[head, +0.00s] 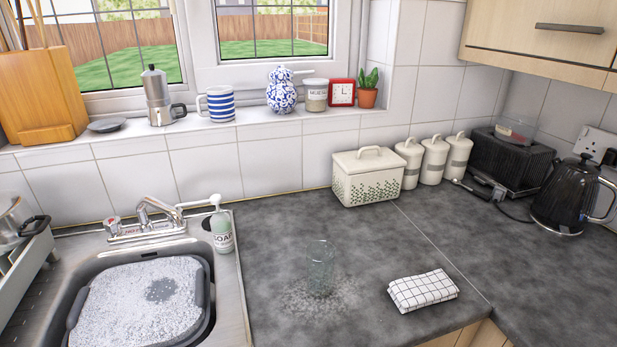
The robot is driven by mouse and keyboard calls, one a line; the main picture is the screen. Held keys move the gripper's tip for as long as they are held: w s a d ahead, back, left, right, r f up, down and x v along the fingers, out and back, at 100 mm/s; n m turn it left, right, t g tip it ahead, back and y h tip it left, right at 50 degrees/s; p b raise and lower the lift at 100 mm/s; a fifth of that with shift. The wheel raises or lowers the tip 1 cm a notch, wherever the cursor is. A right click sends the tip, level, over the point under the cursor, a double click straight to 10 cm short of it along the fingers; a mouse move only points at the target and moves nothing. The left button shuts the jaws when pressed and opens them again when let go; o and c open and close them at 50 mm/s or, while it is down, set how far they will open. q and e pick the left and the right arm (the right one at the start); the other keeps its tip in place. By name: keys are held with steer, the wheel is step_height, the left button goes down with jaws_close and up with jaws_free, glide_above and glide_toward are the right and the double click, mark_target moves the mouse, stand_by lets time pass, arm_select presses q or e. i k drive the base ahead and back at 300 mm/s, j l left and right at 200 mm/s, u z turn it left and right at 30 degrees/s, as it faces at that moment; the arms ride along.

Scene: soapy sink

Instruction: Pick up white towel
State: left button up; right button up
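The white towel (423,291) is folded into a small pad with a dark grid pattern. It lies flat on the dark grey countertop (400,240), close to the front edge, right of a clear glass. Nothing covers it. Neither of my grippers shows in the head view.
An upright clear glass (321,268) stands on a wet patch left of the towel. The sink (225,290) holds a foam-filled basin (140,305), with a soap bottle (221,232) at its corner. A bread bin (367,177), canisters (433,160), toaster (508,165) and kettle (566,200) line the back.

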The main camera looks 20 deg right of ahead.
mark_target(410, 294)
steer(key=k+l+z, duration=0.1)
steer(key=k+z, duration=0.2)
steer(key=z, duration=0.15)
steer(key=k+l+z, duration=0.2)
steer(key=z, duration=0.25)
steer(key=k+l, duration=0.05)
steer(key=k, duration=0.1)
